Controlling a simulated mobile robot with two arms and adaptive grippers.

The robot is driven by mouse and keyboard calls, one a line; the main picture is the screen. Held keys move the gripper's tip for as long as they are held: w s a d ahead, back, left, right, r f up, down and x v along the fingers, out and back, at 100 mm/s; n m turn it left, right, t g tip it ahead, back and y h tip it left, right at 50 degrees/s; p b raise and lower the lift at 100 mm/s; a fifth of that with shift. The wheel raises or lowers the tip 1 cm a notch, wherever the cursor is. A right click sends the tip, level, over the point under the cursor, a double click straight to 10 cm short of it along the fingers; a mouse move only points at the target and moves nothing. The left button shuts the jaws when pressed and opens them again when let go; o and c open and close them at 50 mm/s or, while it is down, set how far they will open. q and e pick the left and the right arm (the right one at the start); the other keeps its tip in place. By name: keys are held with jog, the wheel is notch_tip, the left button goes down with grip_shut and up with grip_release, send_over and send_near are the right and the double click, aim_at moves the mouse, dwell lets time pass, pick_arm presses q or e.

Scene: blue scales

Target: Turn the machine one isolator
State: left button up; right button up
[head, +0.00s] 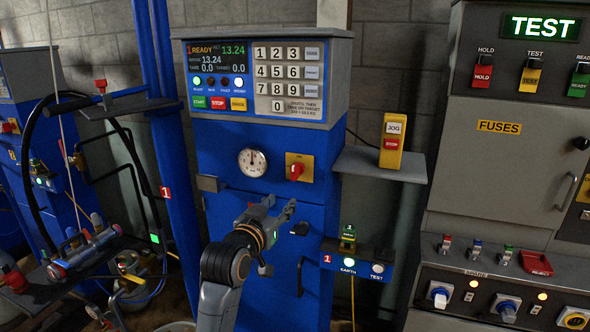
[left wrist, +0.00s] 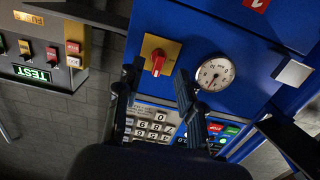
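The machine one isolator (head: 297,171) is a red rotary handle on a yellow plate, on the blue front of the machine, right of the round gauge (head: 252,162). In the left wrist view the red handle (left wrist: 158,62) shows just beyond the gap between my fingers. My left gripper (head: 295,216) is open and empty, below and in front of the isolator in the head view. Its fingers (left wrist: 156,84) are spread apart in the wrist view, and neither appears to touch the handle. My right gripper is not in view.
Above the isolator is the keypad and display panel (head: 260,78), reading READY. A shelf (head: 375,165) with a yellow JOG/STOP box (head: 391,141) juts out at the right. A dark latch (head: 209,183) sticks out at the left. A grey TEST cabinet (head: 500,150) stands further right.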

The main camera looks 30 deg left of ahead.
aim_at(293, 172)
pick_arm(q)
jog(key=shift+t, duration=0.3)
jog(key=w+r, duration=0.1)
jog(key=w, duration=0.1)
jog(key=w+a+r+p, duration=0.1)
jog(key=w, duration=0.1)
jog(key=w+a+r, duration=0.1)
jog(key=w, duration=0.1)
jog(key=shift+r+p, duration=0.2)
jog(key=shift+p, duration=0.1)
jog(key=x, duration=0.5)
jog(key=shift+p, duration=0.4)
jog(key=shift+w+a+f, duration=0.1)
jog(key=shift+w+a, duration=0.1)
jog(key=shift+w, duration=0.2)
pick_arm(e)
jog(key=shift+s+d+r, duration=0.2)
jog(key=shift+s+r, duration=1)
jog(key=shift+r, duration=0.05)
pick_arm(q)
grip_shut()
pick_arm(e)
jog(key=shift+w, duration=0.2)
